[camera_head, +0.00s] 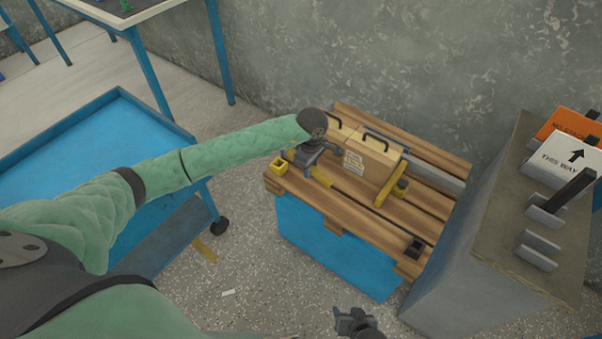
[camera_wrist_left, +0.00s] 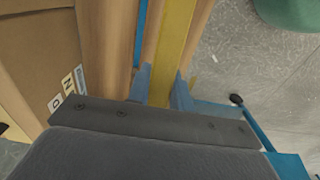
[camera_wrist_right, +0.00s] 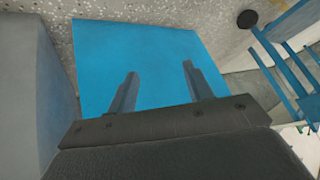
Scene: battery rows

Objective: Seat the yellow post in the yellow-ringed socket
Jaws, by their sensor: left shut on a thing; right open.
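I cannot tell whether the post touches the slats. The yellow-ringed socket (camera_head: 280,166) is at the top's left corner, just left of my left gripper. A dark socket (camera_head: 415,247) is at the near right corner. My right gripper (camera_head: 354,318) is open and empty in front of the blue base, with its spread fingers in the right wrist view (camera_wrist_right: 160,88).
A grey cabinet (camera_head: 478,235) with signs and brackets stands at the right. A blue cart (camera_head: 85,135) is at the left. The speckled floor in front is mostly clear.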

